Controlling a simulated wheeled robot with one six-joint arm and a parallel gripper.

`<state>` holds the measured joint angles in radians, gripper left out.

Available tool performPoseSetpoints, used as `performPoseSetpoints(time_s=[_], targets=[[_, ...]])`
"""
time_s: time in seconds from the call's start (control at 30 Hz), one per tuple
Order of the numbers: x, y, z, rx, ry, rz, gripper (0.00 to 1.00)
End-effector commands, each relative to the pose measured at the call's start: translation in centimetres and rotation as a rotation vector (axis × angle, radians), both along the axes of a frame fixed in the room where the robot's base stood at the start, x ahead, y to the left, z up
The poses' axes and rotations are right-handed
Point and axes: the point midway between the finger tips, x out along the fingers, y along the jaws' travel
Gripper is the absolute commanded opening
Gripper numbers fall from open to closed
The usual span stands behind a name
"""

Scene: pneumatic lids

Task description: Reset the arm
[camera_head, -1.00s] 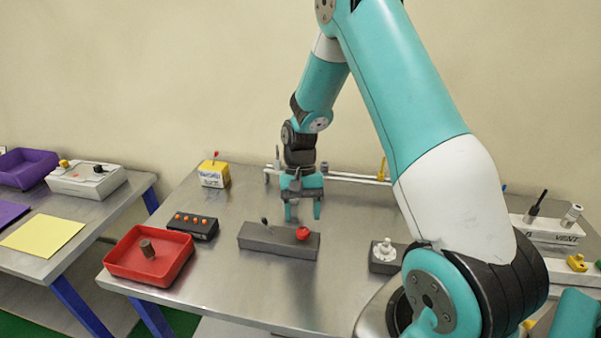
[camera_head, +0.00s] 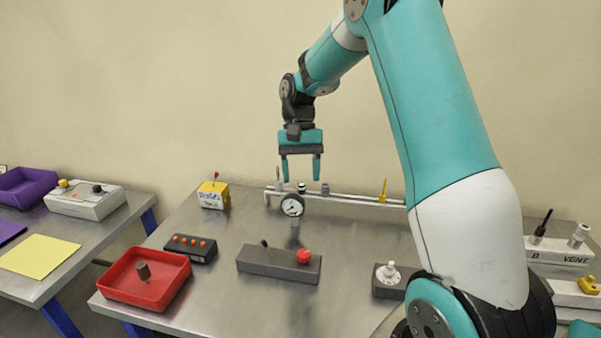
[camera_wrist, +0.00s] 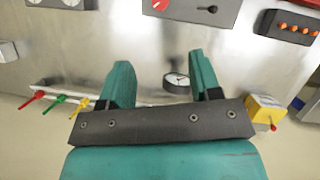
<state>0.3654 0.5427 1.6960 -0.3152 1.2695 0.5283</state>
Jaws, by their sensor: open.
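My gripper (camera_head: 301,178) hangs above the back of the metal table, with its two teal fingers apart and nothing between them. In the wrist view my gripper (camera_wrist: 160,80) also shows open, and a round gauge (camera_wrist: 176,80) appears beyond and between the fingers. In the head view the gauge (camera_head: 292,206) stands below the fingers, apart from them. My arm reaches up and over from the right side.
A white pipe (camera_head: 345,199) with fittings runs along the table's back. A grey box with a red knob (camera_head: 280,263), a red tray (camera_head: 120,285), a black button box (camera_head: 190,247), a yellow box (camera_head: 214,195) and a dial block (camera_head: 390,280) stand on the table.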

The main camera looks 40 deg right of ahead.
Motion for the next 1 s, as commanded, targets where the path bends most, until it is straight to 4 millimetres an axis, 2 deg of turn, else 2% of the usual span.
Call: performPoseSetpoints(time_s=[0.33, 0.37, 0.47, 0.57, 0.6, 0.73, 0.83, 0.9, 1.0], targets=[[-0.1, 0.4, 0.1, 0.001, -0.006, 0.011, 0.58], [-0.2, 0.8, 0.3, 0.003, -0.015, 0.025, 0.58], [-1.0, 4.0, 1.7, 0.021, -0.073, 0.125, 0.58], [-3.4, 9.4, 3.8, 0.059, -0.176, 0.309, 0.58], [-4.9, 11.8, 4.5, 0.081, -0.225, 0.399, 0.58], [-10.9, 18.6, 6.2, 0.16, -0.384, 0.685, 0.58], [-15.6, 22.1, 6.6, 0.22, -0.489, 0.871, 0.58], [-18.4, 23.6, 6.6, 0.256, -0.546, 0.972, 0.58], [-21.2, 24.9, 6.4, 0.294, -0.601, 1.07, 0.58]])
